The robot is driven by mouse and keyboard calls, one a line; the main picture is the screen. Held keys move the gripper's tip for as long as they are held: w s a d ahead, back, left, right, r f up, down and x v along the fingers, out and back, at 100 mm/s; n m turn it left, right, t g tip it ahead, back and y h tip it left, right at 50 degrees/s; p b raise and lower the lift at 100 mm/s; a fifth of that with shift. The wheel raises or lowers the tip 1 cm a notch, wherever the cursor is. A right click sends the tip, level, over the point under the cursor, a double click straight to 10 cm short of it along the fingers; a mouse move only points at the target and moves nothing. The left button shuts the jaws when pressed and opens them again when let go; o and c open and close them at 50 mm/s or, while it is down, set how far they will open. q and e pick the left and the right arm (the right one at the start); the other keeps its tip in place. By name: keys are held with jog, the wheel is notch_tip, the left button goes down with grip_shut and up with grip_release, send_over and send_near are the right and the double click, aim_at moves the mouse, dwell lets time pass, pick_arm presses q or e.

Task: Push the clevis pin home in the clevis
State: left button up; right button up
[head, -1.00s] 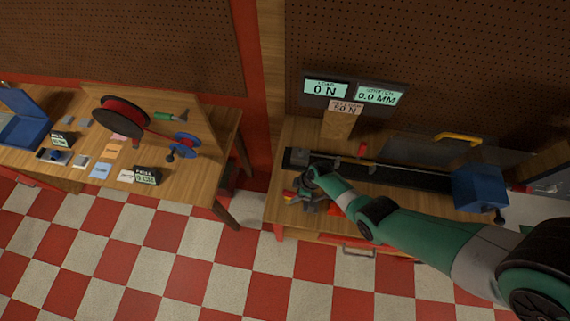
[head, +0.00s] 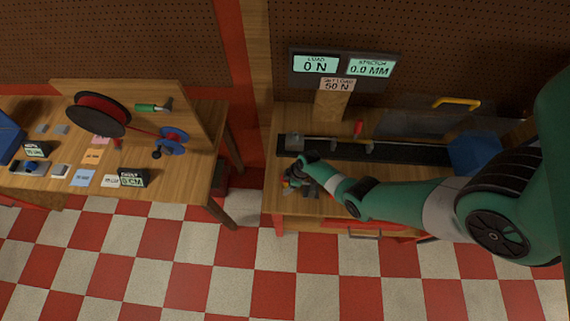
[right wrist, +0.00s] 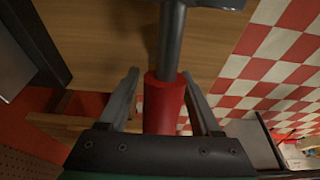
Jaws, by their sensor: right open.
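My right gripper (head: 292,187) is over the front left part of the right bench. In the right wrist view its two fingers (right wrist: 160,88) are apart, one on each side of a red handle (right wrist: 163,103) with a grey shaft. The far end of the shaft meets a dark grey piece at the top edge. I cannot tell whether the fingers touch the handle. A small red piece (head: 358,128) stands behind the black rail (head: 410,153). The clevis and its pin are too small to make out for certain. My left gripper is out of view.
A grey block (head: 294,143) sits at the rail's left end and a blue block (head: 474,155) at its right. Displays (head: 343,66) read 0 N and 0.0 mm above a 50 N set-load card. The left bench holds spools (head: 98,115) and cards.

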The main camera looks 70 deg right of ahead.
dwell(0.8)
grip_shut()
